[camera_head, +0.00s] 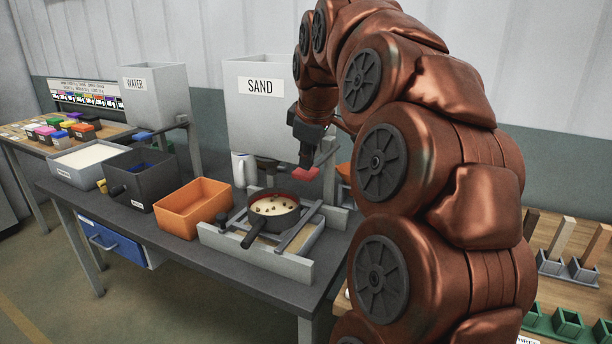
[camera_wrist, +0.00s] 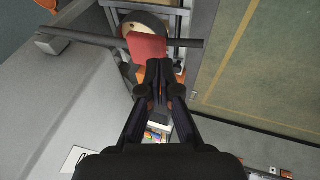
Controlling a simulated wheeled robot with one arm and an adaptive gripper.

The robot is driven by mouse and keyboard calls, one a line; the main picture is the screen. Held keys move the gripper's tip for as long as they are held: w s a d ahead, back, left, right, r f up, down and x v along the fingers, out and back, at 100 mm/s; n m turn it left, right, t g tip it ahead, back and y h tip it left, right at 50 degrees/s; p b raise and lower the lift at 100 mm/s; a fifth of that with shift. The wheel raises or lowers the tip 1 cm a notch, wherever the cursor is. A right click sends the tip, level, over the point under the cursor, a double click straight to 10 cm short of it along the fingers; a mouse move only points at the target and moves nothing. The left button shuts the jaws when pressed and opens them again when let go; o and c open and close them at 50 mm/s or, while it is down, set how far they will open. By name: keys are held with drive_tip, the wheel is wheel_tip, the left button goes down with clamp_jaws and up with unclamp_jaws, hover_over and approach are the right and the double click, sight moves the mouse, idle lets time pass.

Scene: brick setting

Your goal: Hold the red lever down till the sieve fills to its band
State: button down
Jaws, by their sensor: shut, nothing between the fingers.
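The red lever (camera_head: 306,174) sticks out beside the hopper labelled SAND (camera_head: 261,112). My gripper (camera_head: 308,163) is shut and empty, its tips pointing down at the lever. In the wrist view the closed fingers (camera_wrist: 157,68) overlap the edge of the red lever pad (camera_wrist: 147,47); I cannot tell whether they press it. The dark round sieve (camera_head: 273,211) with a black handle sits on a grey railed frame below the lever. It holds pale sand with several dark lumps. A reddish band shows inside its rim, above the sand on the far side.
An orange bin (camera_head: 193,208), a dark grey bin (camera_head: 140,181) and a white jug (camera_head: 243,169) stand left of the frame. A WATER hopper (camera_head: 157,105) stands further left. My arm hides the bench's right end. A side table (camera_head: 552,241) with wooden blocks is at right.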

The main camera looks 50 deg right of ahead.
drive_tip(key=shift+v, duration=2.45)
drive_tip(key=shift+d, duration=0.1)
drive_tip(key=s+a+f+g+y+p, duration=0.1)
drive_tip(key=s+a+f, duration=0.1)
drive_tip(key=a+f, duration=0.6)
drive_tip(key=s+a+f+g+y+p, duration=0.15)
drive_tip(key=a+f, duration=0.25)
drive_tip(key=a, duration=0.8)
drive_tip(key=s+a+f+m+g+p, duration=0.1)
drive_tip(key=s+a+f+m, duration=0.1)
drive_tip(key=s+a+f, duration=0.2)
drive_tip(key=s+a+f+m+g+p, duration=0.1)
drive_tip(key=s+a+f, duration=0.4)
drive_tip(key=s, duration=0.6)
wheel_tip(320, 180, down, 3)
drive_tip(key=shift+s+a+r+m+g, duration=0.15)
drive_tip(key=shift+s+m+g, duration=0.3)
drive_tip(key=shift+g, duration=0.3)
drive_tip(key=shift+w, duration=0.1)
